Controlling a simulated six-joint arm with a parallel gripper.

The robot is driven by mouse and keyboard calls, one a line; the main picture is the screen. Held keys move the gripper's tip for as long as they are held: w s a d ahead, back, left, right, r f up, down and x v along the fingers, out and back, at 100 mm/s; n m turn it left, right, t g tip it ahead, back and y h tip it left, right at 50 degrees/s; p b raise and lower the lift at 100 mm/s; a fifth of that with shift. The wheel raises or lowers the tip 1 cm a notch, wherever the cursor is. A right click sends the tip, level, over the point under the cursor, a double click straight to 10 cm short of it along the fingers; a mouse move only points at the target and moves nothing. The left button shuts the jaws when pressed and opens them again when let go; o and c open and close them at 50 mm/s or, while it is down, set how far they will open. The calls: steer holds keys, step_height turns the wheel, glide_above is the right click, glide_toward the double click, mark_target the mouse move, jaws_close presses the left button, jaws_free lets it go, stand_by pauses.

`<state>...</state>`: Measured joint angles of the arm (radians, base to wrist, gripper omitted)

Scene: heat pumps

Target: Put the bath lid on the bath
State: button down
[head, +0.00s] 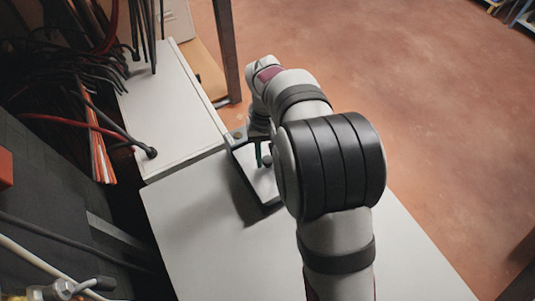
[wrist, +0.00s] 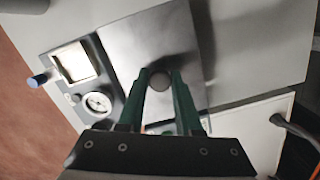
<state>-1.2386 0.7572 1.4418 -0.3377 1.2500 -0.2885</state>
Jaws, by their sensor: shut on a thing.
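The bath lid (wrist: 150,45) is a flat, shiny metal plate with a small round knob (wrist: 160,81). My gripper (wrist: 160,76) has green fingers shut on this knob, one on each side. The bath (wrist: 84,72) shows a dark rim beside the lid, with a panel carrying a square display, a round gauge and a blue-tipped fitting. The lid lies over the bath in this view; I cannot tell whether it rests on the rim or hangs just above. In the head view, my gripper (head: 260,153) is above the lid (head: 265,186), and my arm hides part of the bath.
The bath stands on a white table (head: 195,225). A second white surface (head: 175,115) adjoins it behind, with a black cable end on it. Hanging cables (head: 70,75) crowd the left. The table's front left is clear.

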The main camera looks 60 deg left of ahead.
steer(key=shift+f, duration=0.15)
steer(key=c, duration=0.5)
jaws_free()
step_height(320, 180, up, 16)
steer(key=a, duration=0.1)
steer(key=shift+w+a+f, duration=0.2)
steer(key=shift+w+a, duration=0.15)
steer(key=shift+a, duration=0.05)
